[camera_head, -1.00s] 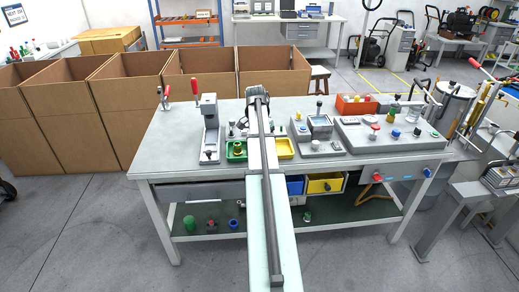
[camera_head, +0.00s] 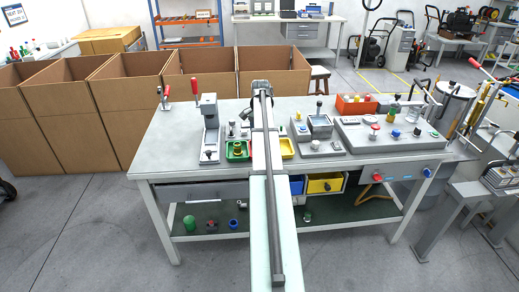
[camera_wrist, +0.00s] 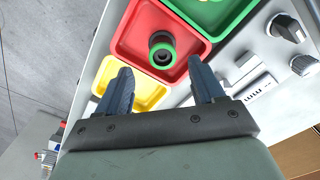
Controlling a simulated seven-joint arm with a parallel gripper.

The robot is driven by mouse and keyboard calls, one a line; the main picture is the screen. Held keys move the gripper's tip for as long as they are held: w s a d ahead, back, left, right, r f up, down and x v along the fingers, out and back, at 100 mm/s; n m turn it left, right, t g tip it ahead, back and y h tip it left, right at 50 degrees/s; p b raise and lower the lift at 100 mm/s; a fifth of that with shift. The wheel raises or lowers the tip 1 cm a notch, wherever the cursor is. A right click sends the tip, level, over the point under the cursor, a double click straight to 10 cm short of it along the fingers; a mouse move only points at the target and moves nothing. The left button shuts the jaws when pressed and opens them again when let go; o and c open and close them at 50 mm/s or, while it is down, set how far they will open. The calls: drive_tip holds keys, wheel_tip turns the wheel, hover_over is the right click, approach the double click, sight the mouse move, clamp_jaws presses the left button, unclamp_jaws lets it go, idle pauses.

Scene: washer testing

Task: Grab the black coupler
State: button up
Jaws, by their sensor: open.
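The black coupler (camera_wrist: 162,48), a dark round part with a green ring at its near end, stands in the red tray (camera_wrist: 122,44) in the wrist view. My gripper (camera_wrist: 160,67) is open and empty, with one finger on each side below the coupler in the picture. The fingers look apart from the coupler; how high they are above it I cannot tell.
The green tray (camera_head: 229,156) holding a brass-coloured part and the yellow tray (camera_head: 288,151) flank the red one. A grey press stand (camera_head: 210,125) is at left, and a grey panel with knobs (camera_wrist: 285,50) is close at right in the wrist view.

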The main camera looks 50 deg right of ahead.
drive_tip(key=shift+w+a+f, duration=0.1)
drive_tip(key=shift+f, duration=1.35)
drive_tip(key=shift+w+f, duration=0.1)
drive_tip(key=shift+f, duration=1.3)
drive_tip(key=shift+c, duration=0.3)
